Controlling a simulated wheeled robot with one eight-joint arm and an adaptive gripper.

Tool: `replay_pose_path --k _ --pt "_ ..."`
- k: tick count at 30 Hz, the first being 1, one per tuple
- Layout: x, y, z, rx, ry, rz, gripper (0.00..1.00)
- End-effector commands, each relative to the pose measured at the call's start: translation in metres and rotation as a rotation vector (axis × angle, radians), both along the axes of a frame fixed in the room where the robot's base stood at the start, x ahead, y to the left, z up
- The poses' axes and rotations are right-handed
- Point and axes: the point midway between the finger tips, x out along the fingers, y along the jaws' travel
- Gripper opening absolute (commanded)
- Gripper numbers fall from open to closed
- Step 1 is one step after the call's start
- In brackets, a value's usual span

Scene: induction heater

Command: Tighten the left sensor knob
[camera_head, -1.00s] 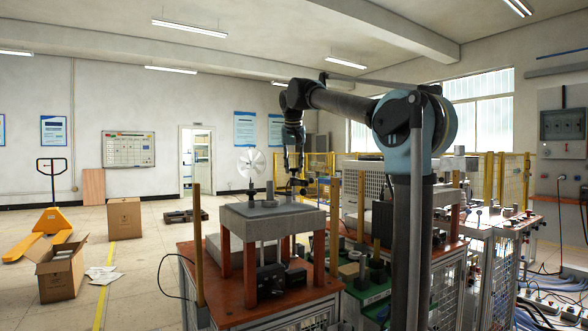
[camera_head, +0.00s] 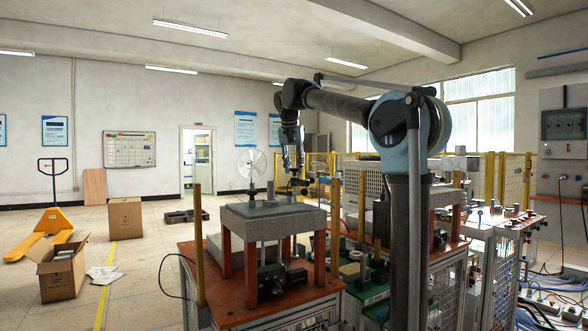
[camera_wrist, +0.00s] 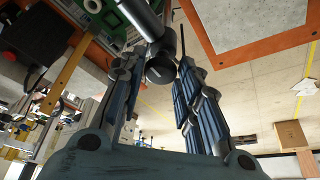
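A dark grey round knob (camera_wrist: 160,68) on the end of a metal rod (camera_wrist: 142,16) shows at the top centre of the wrist view. It looks like the task's sensor knob; I cannot confirm that it is the left one. My gripper (camera_wrist: 160,60) has its two blue-grey fingers apart, one on each side of the knob. No firm contact can be seen. In the head view my gripper (camera_head: 294,170) points down beside a small dark fitting above the right part of the grey block (camera_head: 265,226). The knob is too small there to make out clearly.
The grey block stands on orange legs above an orange-topped bench (camera_head: 235,303). A yellow post (camera_head: 199,240) rises at the bench's left, and a second bench with equipment (camera_head: 450,225) stands to the right. The floor at left holds an open carton (camera_head: 62,278).

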Motion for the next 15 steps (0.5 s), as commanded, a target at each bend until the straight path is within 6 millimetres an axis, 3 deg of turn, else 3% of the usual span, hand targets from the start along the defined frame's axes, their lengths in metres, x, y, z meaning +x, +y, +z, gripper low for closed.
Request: replay_pose_path --k 15 --pt "-0.0028 0.0009 0.0061 0.000 0.001 0.001 0.49"
